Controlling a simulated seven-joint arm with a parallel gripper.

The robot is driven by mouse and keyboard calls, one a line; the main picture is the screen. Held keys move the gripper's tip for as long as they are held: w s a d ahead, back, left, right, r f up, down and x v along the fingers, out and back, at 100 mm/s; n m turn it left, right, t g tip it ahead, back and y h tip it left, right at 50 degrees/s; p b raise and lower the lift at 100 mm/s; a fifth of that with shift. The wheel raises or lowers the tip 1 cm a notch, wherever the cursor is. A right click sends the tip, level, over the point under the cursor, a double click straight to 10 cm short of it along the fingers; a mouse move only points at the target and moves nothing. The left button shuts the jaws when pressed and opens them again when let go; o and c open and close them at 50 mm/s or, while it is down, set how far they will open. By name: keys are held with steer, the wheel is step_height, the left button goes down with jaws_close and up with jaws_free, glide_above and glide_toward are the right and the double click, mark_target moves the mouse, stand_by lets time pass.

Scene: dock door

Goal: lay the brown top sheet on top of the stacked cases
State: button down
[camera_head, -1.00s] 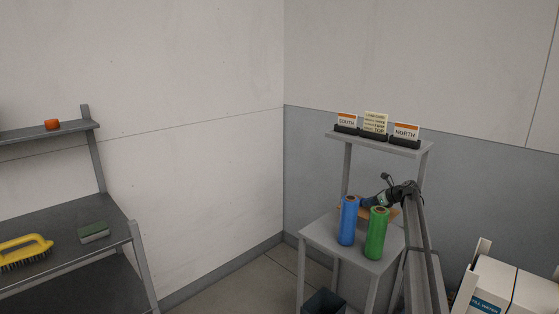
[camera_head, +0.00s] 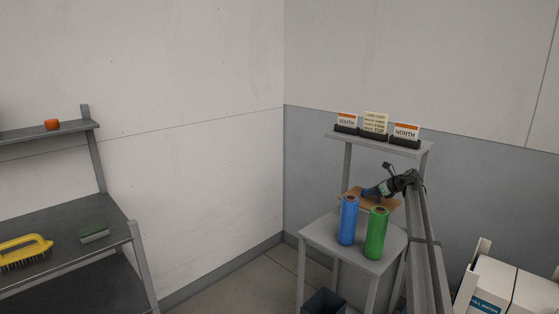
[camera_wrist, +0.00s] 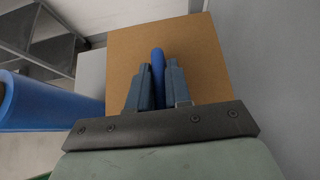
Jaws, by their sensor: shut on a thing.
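The brown top sheet (camera_head: 391,204) is a flat square board, in the head view behind the blue and green rolls and above the small grey table. It fills the upper middle of the wrist view (camera_wrist: 204,55). A blue upright grip (camera_wrist: 157,62) on it stands between my fingers. My gripper (camera_wrist: 158,82) is shut on this grip; in the head view my gripper (camera_head: 370,192) is small.
A blue roll (camera_head: 348,222) and a green roll (camera_head: 376,235) stand on the grey table (camera_head: 318,235) in front of the sheet. A shelf (camera_head: 420,151) above holds several signs. A dark bin (camera_head: 322,302) is below. A bench (camera_head: 60,235) with brushes is at left.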

step_height(320, 180, down, 12)
steer(key=shift+f, duration=0.2)
steer(key=v, duration=0.3)
steer(key=shift+s+d, duration=0.1)
steer(key=shift+d, duration=0.1)
steer(key=shift+s+d+r, duration=0.4)
steer(key=shift+s+d, duration=0.05)
steer(key=shift+d, duration=0.3)
